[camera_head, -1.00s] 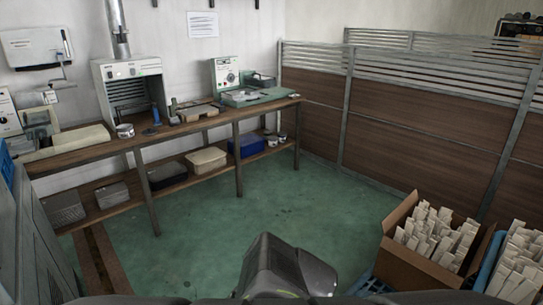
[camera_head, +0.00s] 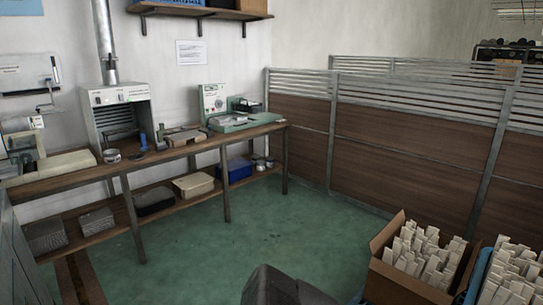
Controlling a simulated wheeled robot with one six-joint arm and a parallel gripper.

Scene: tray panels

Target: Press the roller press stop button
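Several machines stand on a wooden bench (camera_head: 75,175) along the wall. A pale machine with a cream, roller-like body (camera_head: 55,167) is at the far left, partly cut off by the frame edge. A green and white machine (camera_head: 240,121) with an upright control panel and a flat bed is at the right end of the bench. I cannot tell for certain which one is the roller press, and no stop button can be made out at this size. A dark part of my own arm shows at the bottom middle. My gripper's fingers are not visible.
A grey vented cabinet (camera_head: 120,112) with a duct stands between the machines. Bins, including a blue one (camera_head: 236,169), sit on the lower shelf. A cardboard box (camera_head: 395,280) of white pieces is at lower right, before brown partitions (camera_head: 410,145). Green floor (camera_head: 220,250) is clear.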

